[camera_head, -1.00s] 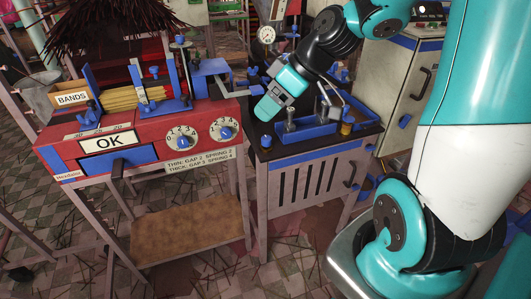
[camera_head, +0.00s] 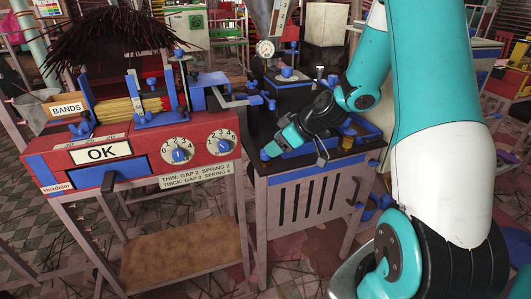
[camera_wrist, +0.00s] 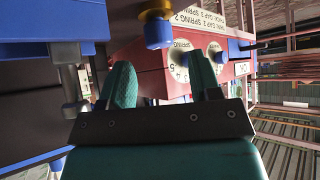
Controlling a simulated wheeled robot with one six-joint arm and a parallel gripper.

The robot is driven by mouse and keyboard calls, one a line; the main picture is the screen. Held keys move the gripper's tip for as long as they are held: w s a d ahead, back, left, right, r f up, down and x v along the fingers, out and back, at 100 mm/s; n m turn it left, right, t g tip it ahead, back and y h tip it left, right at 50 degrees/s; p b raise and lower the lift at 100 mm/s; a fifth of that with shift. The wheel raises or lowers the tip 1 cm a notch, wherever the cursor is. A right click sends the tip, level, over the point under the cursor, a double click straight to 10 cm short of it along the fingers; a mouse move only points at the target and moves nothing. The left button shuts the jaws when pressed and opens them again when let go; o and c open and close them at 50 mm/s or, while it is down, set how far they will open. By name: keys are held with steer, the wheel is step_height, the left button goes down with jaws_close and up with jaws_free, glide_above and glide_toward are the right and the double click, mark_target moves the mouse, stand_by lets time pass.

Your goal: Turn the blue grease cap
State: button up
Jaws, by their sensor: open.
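The blue grease cap (camera_wrist: 158,32) sits on a brass collar at the top middle of the wrist view. In the head view a small blue piece at the front left corner of the dark cabinet top looks like the same cap (camera_head: 264,155). My gripper (camera_wrist: 162,82) is open, its two teal fingers spread apart and empty. In the wrist view the cap lies above the gap between the fingertips, apart from both. In the head view my gripper (camera_head: 275,148) is low over that corner, close beside the cap.
A red machine (camera_head: 130,168) with an OK sign and two dials stands left of the cabinet (camera_head: 315,200). Blue fittings (camera_head: 287,73) and a blue-edged tray (camera_head: 365,130) are on the cabinet top behind my gripper. A dark handle (camera_head: 355,190) sticks out of the cabinet's front.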

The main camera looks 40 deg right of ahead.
steer(key=x, duration=0.5)
steer(key=shift+w+f, duration=0.1)
steer(key=c, duration=0.9)
